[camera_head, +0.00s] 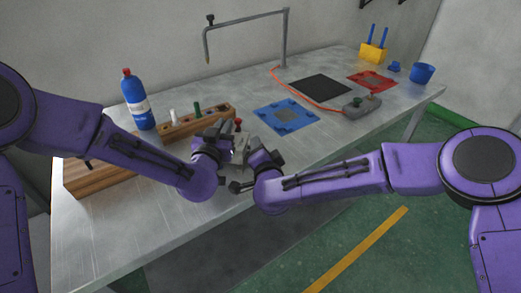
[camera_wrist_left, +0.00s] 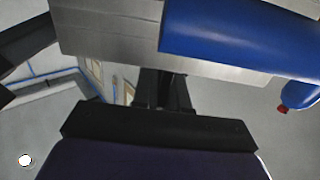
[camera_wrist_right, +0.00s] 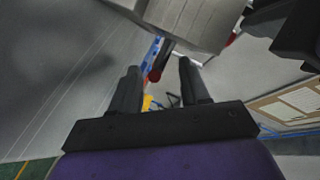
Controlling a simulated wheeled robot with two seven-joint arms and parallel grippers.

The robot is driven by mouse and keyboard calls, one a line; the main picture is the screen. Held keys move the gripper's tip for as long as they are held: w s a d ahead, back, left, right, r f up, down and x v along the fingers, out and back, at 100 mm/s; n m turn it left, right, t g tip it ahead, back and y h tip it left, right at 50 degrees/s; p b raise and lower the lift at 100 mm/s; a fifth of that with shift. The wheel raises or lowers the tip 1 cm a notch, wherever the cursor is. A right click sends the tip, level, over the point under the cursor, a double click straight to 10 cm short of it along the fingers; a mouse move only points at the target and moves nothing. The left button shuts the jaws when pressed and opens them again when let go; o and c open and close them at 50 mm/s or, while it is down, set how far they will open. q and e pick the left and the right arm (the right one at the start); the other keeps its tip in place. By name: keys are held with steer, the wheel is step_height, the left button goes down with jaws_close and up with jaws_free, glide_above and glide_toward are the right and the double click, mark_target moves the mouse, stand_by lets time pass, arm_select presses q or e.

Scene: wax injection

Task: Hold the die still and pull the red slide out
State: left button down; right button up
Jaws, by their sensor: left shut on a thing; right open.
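The grey metal die (camera_head: 240,150) is between my two grippers above the near part of the table, with a red knob (camera_head: 238,123) at its top. My left gripper (camera_head: 221,140) is shut on the die, whose grey side also shows in the left wrist view (camera_wrist_left: 105,32); the exact contact is partly hidden. My right gripper (camera_head: 249,170) is open on the die's near right side. In the right wrist view, the die (camera_wrist_right: 190,20) is beyond the open fingers (camera_wrist_right: 160,85). A dark-ended red piece (camera_wrist_right: 155,72), seemingly the slide, shows in the gap between them, not gripped.
A blue plate (camera_head: 286,116), black mat (camera_head: 320,87), red plate (camera_head: 372,80) and grey pedal box (camera_head: 361,105) lie farther right. The front right of the table is clear.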

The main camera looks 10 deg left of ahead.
jaws_close()
steer(key=shift+s+d, duration=0.15)
steer(key=shift+d, duration=1.25)
jaws_free()
steer(key=shift+a, duration=0.1)
steer(key=shift+s, duration=0.1)
steer(key=v, duration=1.2)
